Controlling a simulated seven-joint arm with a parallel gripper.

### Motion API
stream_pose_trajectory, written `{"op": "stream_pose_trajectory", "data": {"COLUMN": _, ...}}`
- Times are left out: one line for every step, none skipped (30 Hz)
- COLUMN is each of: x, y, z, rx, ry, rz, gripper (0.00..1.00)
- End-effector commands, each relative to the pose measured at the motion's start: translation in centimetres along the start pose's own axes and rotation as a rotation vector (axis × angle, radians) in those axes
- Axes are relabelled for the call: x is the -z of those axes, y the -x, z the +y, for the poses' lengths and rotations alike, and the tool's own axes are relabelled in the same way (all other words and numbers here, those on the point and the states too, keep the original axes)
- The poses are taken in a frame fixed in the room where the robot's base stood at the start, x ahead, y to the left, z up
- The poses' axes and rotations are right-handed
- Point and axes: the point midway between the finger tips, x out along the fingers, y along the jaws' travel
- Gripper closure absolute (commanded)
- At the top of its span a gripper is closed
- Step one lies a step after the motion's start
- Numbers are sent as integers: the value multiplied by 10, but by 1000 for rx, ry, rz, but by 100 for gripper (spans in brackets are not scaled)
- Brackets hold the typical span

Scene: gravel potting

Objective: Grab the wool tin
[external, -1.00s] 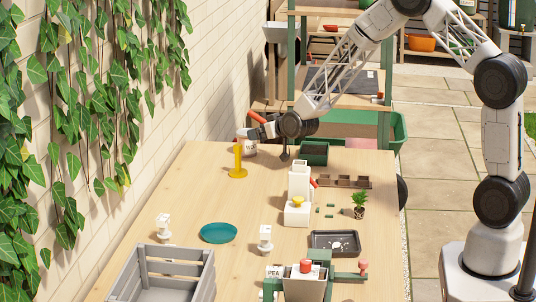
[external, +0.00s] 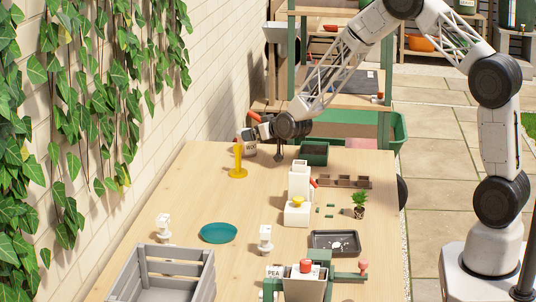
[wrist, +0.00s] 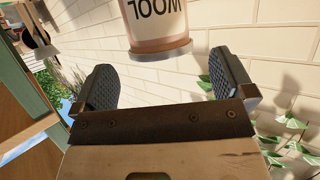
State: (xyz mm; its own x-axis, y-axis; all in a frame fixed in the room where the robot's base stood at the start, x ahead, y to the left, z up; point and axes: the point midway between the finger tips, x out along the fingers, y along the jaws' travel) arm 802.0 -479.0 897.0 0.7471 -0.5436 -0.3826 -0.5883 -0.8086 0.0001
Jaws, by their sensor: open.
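The wool tin (external: 250,149) stands near the far left edge of the wooden table, partly hidden behind my gripper (external: 248,127). In the wrist view the tin (wrist: 158,28) is a pinkish cylinder with a metal rim and a white label reading "WOOL" upside down. It is cut off by the top edge of that view. My gripper (wrist: 165,84) is open, with one dark ridged finger on each side of the tin's line. The tin lies at or just beyond the fingertips, between them sideways. I see no finger touching it.
A yellow stand (external: 238,164) is close in front of the tin. A dark green tray (external: 314,150) lies to the right. The brick wall (external: 205,100) runs along the left. A teal plate (external: 219,233) and a grey crate (external: 174,254) are nearer the camera.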

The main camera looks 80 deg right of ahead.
Motion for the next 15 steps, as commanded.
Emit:
{"op": "stream_pose_trajectory", "data": {"x": 0, "y": -3, "z": 0, "rx": 0, "ry": 0, "rz": 0, "gripper": 0}}
{"op": "stream_pose_trajectory", "data": {"x": 0, "y": -5, "z": 0, "rx": 0, "ry": 0, "rz": 0, "gripper": 0}}
{"op": "stream_pose_trajectory", "data": {"x": 1, "y": -8, "z": 0, "rx": 0, "ry": 0, "rz": 0, "gripper": 0}}
{"op": "stream_pose_trajectory", "data": {"x": 1, "y": -11, "z": 0, "rx": 0, "ry": 0, "rz": 0, "gripper": 0}}
{"op": "stream_pose_trajectory", "data": {"x": 1, "y": -14, "z": 1, "rx": 0, "ry": 0, "rz": 0, "gripper": 0}}
{"op": "stream_pose_trajectory", "data": {"x": 1, "y": -17, "z": 1, "rx": 0, "ry": 0, "rz": -1, "gripper": 0}}
{"op": "stream_pose_trajectory", "data": {"x": 1, "y": -20, "z": 1, "rx": 0, "ry": 0, "rz": 0, "gripper": 0}}
{"op": "stream_pose_trajectory", "data": {"x": 2, "y": -23, "z": 1, "rx": 0, "ry": 0, "rz": 0, "gripper": 0}}
{"op": "stream_pose_trajectory", "data": {"x": 2, "y": -27, "z": 1, "rx": 0, "ry": 0, "rz": 1, "gripper": 0}}
{"op": "stream_pose_trajectory", "data": {"x": 2, "y": -29, "z": 1, "rx": 0, "ry": 0, "rz": 0, "gripper": 0}}
{"op": "stream_pose_trajectory", "data": {"x": 1, "y": -32, "z": 1, "rx": 0, "ry": 0, "rz": 0, "gripper": 0}}
{"op": "stream_pose_trajectory", "data": {"x": 1, "y": -35, "z": 1, "rx": 0, "ry": 0, "rz": -1, "gripper": 0}}
{"op": "stream_pose_trajectory", "data": {"x": 1, "y": -37, "z": 1, "rx": 0, "ry": 0, "rz": -1, "gripper": 0}}
{"op": "stream_pose_trajectory", "data": {"x": 1, "y": -39, "z": 1, "rx": 0, "ry": 0, "rz": 0, "gripper": 0}}
{"op": "stream_pose_trajectory", "data": {"x": 2, "y": -41, "z": 1, "rx": 0, "ry": 0, "rz": 0, "gripper": 0}}
